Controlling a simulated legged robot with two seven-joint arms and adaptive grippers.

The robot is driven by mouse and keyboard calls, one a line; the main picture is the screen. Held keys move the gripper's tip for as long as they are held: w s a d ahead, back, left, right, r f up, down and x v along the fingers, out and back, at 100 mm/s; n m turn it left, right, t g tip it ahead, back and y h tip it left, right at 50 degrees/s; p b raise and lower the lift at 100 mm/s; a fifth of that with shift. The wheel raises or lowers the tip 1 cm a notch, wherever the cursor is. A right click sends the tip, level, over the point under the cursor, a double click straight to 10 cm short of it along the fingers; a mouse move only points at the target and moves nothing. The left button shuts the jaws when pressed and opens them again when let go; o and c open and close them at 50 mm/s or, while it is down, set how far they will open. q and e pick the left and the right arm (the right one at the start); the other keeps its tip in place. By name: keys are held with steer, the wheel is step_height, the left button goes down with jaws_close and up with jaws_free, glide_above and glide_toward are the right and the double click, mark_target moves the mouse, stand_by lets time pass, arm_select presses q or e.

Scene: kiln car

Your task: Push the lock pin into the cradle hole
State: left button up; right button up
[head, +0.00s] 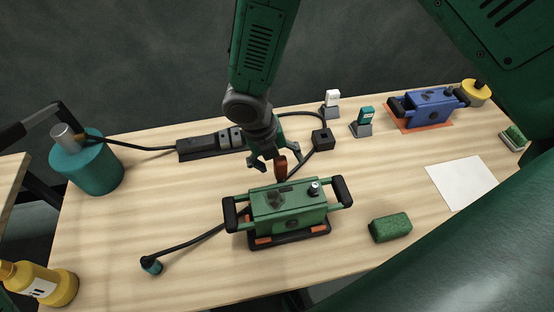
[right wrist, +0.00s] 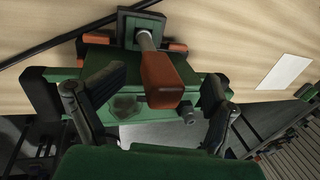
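The lock pin has an orange-brown grip (head: 281,168) and stands at the far side of the green case (head: 290,208). In the right wrist view its grip (right wrist: 165,80) points at the camera, and its bare metal shaft runs to a square black block (right wrist: 140,22). I cannot tell how deep the shaft sits. The case rests in a dark cradle (head: 290,241) with orange pads. My right gripper (head: 272,160) is over the pin; in the wrist view its fingers (right wrist: 160,88) are spread, with gaps on both sides of the grip. My left gripper is not seen.
A green sponge-like block (head: 390,227) and a white sheet (head: 461,183) lie to the right. A blue case (head: 430,106) stands at the back right. A teal canister (head: 88,165) is at left, a yellow bottle (head: 40,284) front left. Cables cross the table.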

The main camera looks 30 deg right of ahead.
steer(key=c, duration=0.3)
steer(key=shift+r, duration=0.15)
steer(key=shift+p+v, duration=1.1)
steer(key=shift+p, duration=0.1)
steer(key=shift+a+r, duration=0.15)
steer(key=shift+r, duration=0.2)
steer(key=shift+w+a+r, duration=0.1)
steer(key=shift+a+r, duration=0.05)
steer(key=shift+r, duration=0.5)
